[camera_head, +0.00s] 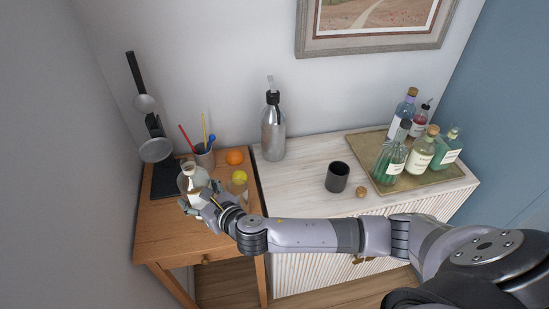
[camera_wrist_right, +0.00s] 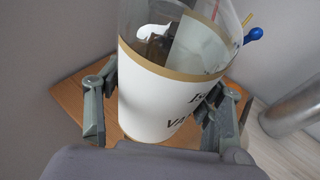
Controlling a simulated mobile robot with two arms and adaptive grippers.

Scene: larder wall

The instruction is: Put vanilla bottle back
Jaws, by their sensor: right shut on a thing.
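The vanilla bottle (camera_head: 192,179) is clear glass with a cream label, and it is over the left part of the small wooden table. In the right wrist view the bottle (camera_wrist_right: 165,95) fills the middle, with label letters starting "VA". My right gripper (camera_head: 205,198) is shut on it, one finger on each side (camera_wrist_right: 160,115). I cannot tell whether the bottle's base touches the table. A brass-coloured tray (camera_head: 435,178) on the white cabinet at the right holds several bottles. My left gripper is not in view.
On the wooden table (camera_head: 172,243) stand a pencil cup (camera_head: 204,157), an orange (camera_head: 235,157), a yellow fruit (camera_head: 239,177) at a glass, and a dark stand with round pans (camera_head: 156,150).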

